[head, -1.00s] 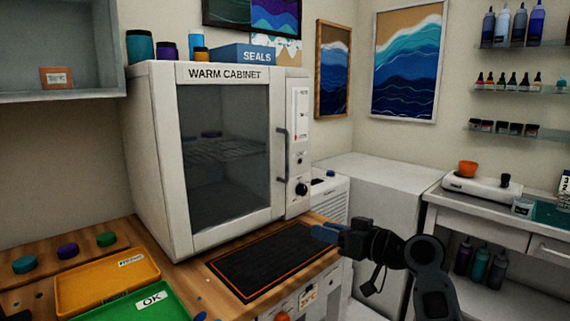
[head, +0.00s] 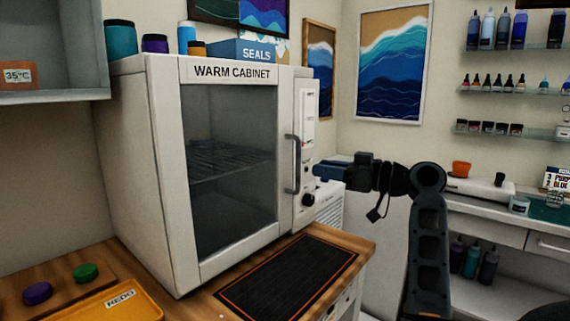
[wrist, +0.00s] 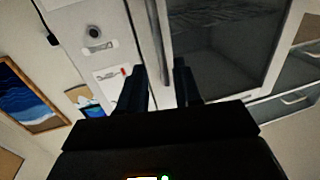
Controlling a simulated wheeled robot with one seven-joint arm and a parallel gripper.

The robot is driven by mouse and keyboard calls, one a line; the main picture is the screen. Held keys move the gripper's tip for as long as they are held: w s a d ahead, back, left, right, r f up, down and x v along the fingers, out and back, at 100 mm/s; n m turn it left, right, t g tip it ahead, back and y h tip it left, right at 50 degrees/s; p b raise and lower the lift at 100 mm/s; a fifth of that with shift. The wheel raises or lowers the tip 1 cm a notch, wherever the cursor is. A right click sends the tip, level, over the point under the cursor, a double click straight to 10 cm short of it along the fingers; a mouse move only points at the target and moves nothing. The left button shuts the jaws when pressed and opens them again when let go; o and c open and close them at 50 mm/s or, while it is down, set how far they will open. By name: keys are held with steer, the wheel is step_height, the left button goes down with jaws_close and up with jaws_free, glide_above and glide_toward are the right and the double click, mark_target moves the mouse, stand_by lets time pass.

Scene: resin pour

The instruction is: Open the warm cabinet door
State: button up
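The white warm cabinet (head: 150,150) stands on the wooden bench with its glass door (head: 232,160) shut. Its upright grey bar handle (head: 291,164) is on the door's right edge, and it also shows in the wrist view (wrist: 161,40). My gripper (head: 318,172) is just right of the handle in the head view, at about the height of its lower half. In the wrist view my gripper (wrist: 160,70) is open, with two dark fingers apart and the handle lined up between them in the picture. I cannot tell whether the fingers touch it.
A control panel (head: 308,130) with a black knob is right of the door. A black mat (head: 285,280) lies on the bench before the cabinet. A yellow tray (head: 115,305) is at lower left. A blue SEALS box (head: 250,50) sits on top.

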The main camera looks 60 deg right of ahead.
steer(key=p, duration=0.1)
glide_above(298, 188)
steer(key=shift+w+d, duration=0.15)
steer(key=shift+d, duration=0.15)
jaws_close()
stand_by(0.5)
